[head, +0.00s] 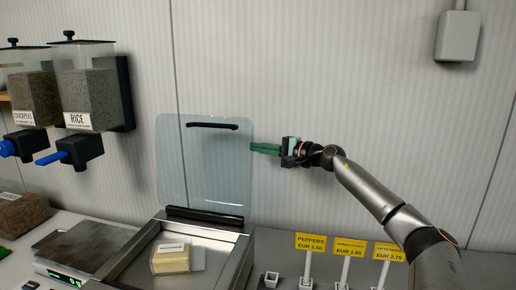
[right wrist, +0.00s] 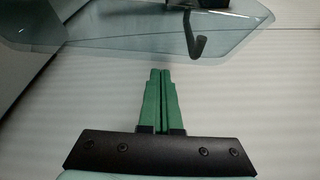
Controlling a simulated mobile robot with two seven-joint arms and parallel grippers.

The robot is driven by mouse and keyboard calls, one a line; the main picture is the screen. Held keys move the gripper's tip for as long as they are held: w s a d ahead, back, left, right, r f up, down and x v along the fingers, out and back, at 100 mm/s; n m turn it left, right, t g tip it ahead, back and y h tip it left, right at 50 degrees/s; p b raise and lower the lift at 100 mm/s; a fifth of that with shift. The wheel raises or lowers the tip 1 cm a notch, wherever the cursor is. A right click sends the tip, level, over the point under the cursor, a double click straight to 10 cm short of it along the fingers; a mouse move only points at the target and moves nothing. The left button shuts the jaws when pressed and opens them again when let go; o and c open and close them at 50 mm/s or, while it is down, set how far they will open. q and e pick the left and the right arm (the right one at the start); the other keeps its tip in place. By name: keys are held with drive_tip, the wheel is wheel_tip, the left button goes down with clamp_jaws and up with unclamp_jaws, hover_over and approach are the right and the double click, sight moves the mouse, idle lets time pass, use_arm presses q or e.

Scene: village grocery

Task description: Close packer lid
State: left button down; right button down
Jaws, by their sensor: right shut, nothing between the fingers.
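The packer (head: 122,270) is a steel box at the lower middle of the head view. Its clear lid (head: 200,170) stands open and upright at the back, with a black handle (head: 212,125) near its top edge. A pale yellow block in a clear pack (head: 172,258) lies inside the packer. My right gripper (head: 252,147) has green fingers, closed together and empty, at the right edge of the lid in the head view. In the right wrist view the fingers (right wrist: 159,75) point towards the clear lid (right wrist: 110,35) and its dark handle (right wrist: 197,45). Contact with the lid cannot be told. My left gripper is not in view.
A scale (head: 82,244) stands left of the packer. Chickpeas (head: 30,98) and rice (head: 90,95) dispensers hang on the wall at the left. Yellow price signs (head: 311,243) stand at the lower right, below my right arm.

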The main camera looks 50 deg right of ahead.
drive_tip(key=shift+s+a+r, duration=0.15)
drive_tip(key=shift+s+a, duration=0.2)
drive_tip(key=shift+a, duration=0.3)
